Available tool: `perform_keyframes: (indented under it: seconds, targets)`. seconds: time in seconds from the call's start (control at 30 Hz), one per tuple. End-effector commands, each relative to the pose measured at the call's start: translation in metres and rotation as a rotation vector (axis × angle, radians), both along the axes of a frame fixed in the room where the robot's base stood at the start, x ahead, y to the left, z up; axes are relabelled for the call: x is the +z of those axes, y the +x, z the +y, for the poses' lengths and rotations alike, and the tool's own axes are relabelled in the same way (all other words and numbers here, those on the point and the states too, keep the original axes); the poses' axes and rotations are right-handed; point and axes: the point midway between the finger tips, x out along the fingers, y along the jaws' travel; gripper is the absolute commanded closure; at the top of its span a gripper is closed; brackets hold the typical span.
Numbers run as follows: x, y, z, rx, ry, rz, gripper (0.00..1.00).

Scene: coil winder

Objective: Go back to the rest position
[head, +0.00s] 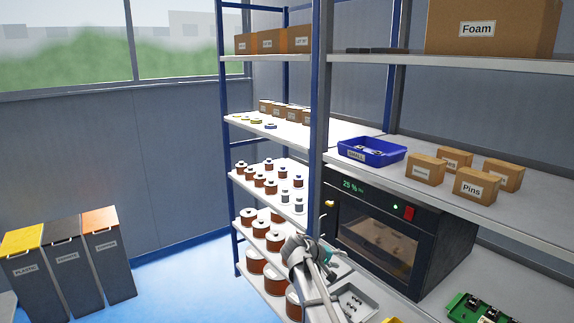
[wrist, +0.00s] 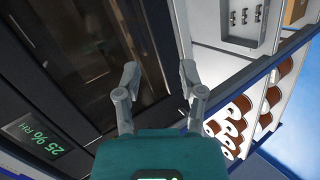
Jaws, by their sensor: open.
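My gripper (wrist: 160,80) is open and empty in the wrist view, its two fingers spread apart. It hangs in front of the dark cabinet (wrist: 75,60) with a glass door and a green "25 % RH" display. In the head view my arm stands at the bottom centre, left of the same cabinet (head: 385,235). The arm hides part of the lower shelf there, and the fingertips are hard to make out in that view. The cabinet door looks closed.
A blue-post shelf holds several copper coils (head: 250,217). A grey tray (head: 355,303) lies by my arm. A blue bin (head: 371,151) and small boxes (head: 475,185) stand above the cabinet. Three waste bins (head: 68,262) stand left; blue floor (head: 190,285) between is clear.

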Motion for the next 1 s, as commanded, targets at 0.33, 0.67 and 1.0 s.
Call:
perform_keyframes:
  seconds: [0.33,0.67,1.0]
  targets:
    - [-0.058,-0.117,-0.03,-0.149,0.41,0.131,0.49]
    - [-0.086,-0.216,-0.018,-0.25,0.795,0.24,0.49]
    - [-0.09,-0.256,-0.003,-0.284,0.987,0.29,0.49]
